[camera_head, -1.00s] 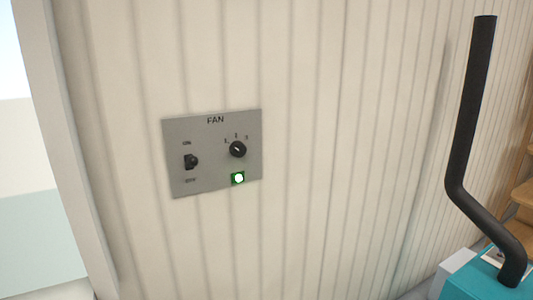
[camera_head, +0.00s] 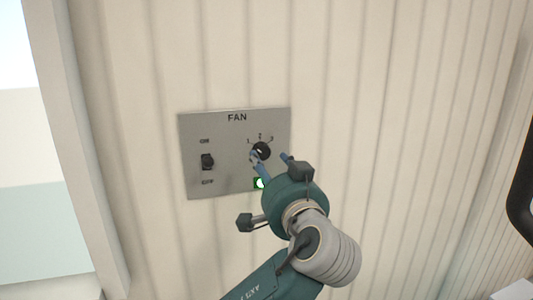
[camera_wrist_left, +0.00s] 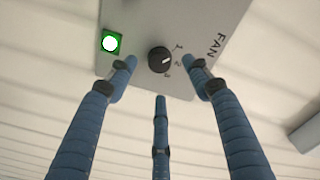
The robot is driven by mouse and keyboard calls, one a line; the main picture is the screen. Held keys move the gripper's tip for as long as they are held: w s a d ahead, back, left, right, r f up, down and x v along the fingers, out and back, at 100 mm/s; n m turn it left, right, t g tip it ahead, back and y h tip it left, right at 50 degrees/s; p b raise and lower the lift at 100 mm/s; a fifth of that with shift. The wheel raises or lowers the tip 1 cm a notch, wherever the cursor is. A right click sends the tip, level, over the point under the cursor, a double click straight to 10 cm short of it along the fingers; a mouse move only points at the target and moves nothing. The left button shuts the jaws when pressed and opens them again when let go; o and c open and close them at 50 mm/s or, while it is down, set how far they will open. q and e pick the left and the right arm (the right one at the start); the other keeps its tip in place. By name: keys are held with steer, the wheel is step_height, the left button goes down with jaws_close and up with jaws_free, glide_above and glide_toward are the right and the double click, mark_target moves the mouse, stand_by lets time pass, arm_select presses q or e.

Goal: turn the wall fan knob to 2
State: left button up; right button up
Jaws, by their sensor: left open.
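The round black fan knob (camera_head: 262,151) sits on the grey FAN panel (camera_head: 225,130), below the numbers 1, 2 and 3. In the left wrist view the knob (camera_wrist_left: 159,60) shows a short white mark on the numbered side; I cannot tell exactly which number it points at. My left gripper (camera_head: 271,158) is in front of the panel's lower right, fingers toward the wall. In the left wrist view its three blue fingers (camera_wrist_left: 165,64) are open and spread around the knob's outline, with nothing between them; contact is not visible. My right gripper is out of view.
A black on/off switch (camera_head: 207,161) is at the panel's left. A lit green lamp (camera_head: 259,183) sits below the knob, partly covered by my gripper in the head view. The ribbed pale wall (camera_head: 390,120) around is clear. A dark object (camera_head: 522,190) stands at the right edge.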

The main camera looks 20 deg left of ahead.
mark_target(262, 155)
arm_select(q)
steer(key=p+x, duration=0.1)
steer(key=x, duration=0.5)
steer(key=shift+w+a+f+p, duration=0.1)
steer(key=shift+w+a+p, duration=0.1)
steer(key=shift+w+p, duration=0.15)
steer(key=shift+w, duration=0.1)
steer(key=c, duration=1.1)
